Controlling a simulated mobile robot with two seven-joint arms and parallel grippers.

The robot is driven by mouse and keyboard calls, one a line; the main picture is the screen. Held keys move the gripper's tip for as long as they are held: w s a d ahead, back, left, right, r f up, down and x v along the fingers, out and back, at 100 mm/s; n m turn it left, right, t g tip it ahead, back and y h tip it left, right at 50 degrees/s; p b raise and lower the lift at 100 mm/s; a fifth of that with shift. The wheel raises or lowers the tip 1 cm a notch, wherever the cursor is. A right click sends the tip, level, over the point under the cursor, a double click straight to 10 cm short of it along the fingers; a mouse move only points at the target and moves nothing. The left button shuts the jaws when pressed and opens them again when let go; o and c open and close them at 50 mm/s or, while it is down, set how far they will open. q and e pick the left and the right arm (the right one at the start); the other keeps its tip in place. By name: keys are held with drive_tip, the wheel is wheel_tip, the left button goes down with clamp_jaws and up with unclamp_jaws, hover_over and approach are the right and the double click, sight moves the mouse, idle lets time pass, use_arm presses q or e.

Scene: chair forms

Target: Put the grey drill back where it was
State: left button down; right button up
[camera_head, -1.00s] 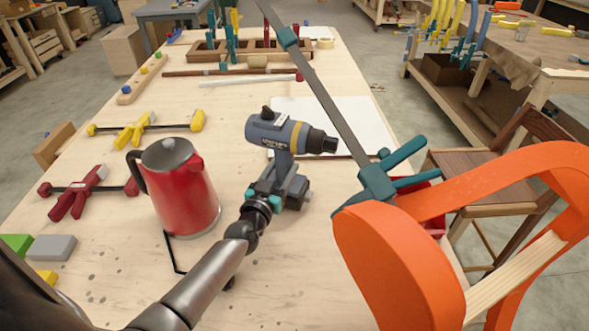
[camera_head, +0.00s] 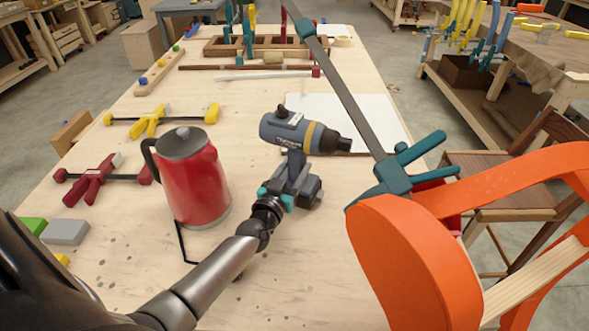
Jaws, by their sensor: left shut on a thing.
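The grey drill (camera_head: 292,138) has a blue-grey body with a yellow band and a black chuck pointing right. It stands upright over the middle of the workbench. My left gripper (camera_head: 277,197), with teal fingers, is shut on the drill's lower handle, just above its battery base. I cannot tell whether the base touches the table or hangs a little above it. A white board (camera_head: 350,118) lies flat behind the drill. My right gripper does not show.
A red coffee pot (camera_head: 192,180) stands close left of my left gripper. An orange chair form (camera_head: 415,260) with a teal clamp (camera_head: 395,178) stands close on the right. Red (camera_head: 92,180) and yellow clamps (camera_head: 152,120) lie left. A wooden rack (camera_head: 270,47) stands far back.

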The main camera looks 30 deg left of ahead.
use_arm(q)
drive_tip(key=shift+f, duration=0.35)
drive_tip(key=c, duration=0.6)
unclamp_jaws()
drive_tip(key=shift+s+d+f, duration=0.1)
drive_tip(key=shift+f, duration=0.25)
drive_tip(key=o, duration=0.4)
drive_tip(key=shift+r, duration=0.15)
drive_tip(key=shift+c, duration=0.2)
drive_tip(key=shift+r, duration=0.1)
drive_tip(key=shift+r+p, duration=0.65)
drive_tip(key=shift+r, duration=0.1)
drive_tip(key=s+d, duration=0.1)
drive_tip(key=s, duration=0.6)
drive_tip(key=shift+f+p, duration=0.15)
drive_tip(key=shift+p, duration=0.2)
drive_tip(key=shift+s, duration=0.1)
